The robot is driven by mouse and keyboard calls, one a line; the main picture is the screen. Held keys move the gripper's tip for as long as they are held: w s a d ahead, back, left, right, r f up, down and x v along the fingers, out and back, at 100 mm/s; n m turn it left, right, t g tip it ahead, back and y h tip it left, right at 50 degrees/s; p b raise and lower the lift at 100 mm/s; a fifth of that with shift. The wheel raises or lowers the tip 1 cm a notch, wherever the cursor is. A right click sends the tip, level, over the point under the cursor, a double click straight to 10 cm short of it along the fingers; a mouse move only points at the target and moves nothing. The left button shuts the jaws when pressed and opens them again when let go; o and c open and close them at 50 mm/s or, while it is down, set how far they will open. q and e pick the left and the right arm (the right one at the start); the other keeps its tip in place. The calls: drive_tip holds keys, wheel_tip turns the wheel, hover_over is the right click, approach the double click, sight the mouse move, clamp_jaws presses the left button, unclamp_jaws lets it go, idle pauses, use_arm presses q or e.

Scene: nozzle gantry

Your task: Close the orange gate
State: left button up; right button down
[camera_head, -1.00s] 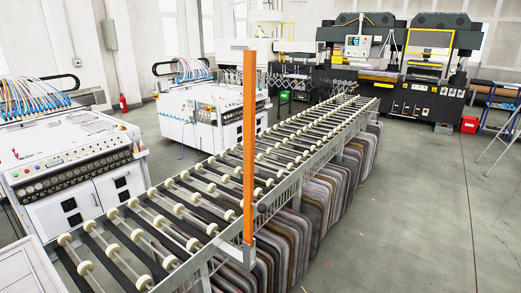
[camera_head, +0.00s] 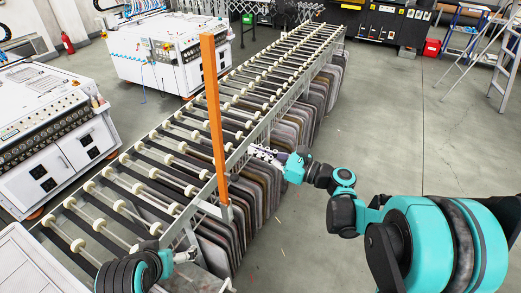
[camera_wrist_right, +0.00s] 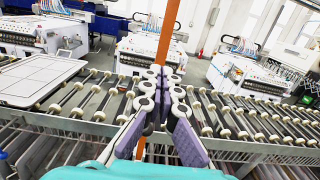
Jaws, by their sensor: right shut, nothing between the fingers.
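The orange gate (camera_head: 214,105) is a tall upright bar at the near side of the roller conveyor, with its foot on a grey bracket at the conveyor's edge. My right gripper (camera_head: 258,152) is to the right of the bar, beside the conveyor rail, shut and empty. In the right wrist view, the shut fingers (camera_wrist_right: 166,75) cover the middle of the orange bar (camera_wrist_right: 168,30), which shows above and below them. I cannot tell whether they touch it. My left gripper (camera_head: 185,256) is low in the head view by the conveyor's near edge; its fingers are too small to judge.
The roller conveyor (camera_head: 160,168) runs from lower left to the back, with grey panels (camera_head: 290,118) hanging below it. White machines (camera_head: 165,50) stand behind it. A ladder (camera_head: 505,60) stands at the back right.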

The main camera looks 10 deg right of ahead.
sight(220, 137)
use_arm(q)
drive_tip(key=shift+r, duration=0.1)
use_arm(e)
drive_tip(key=x, duration=1)
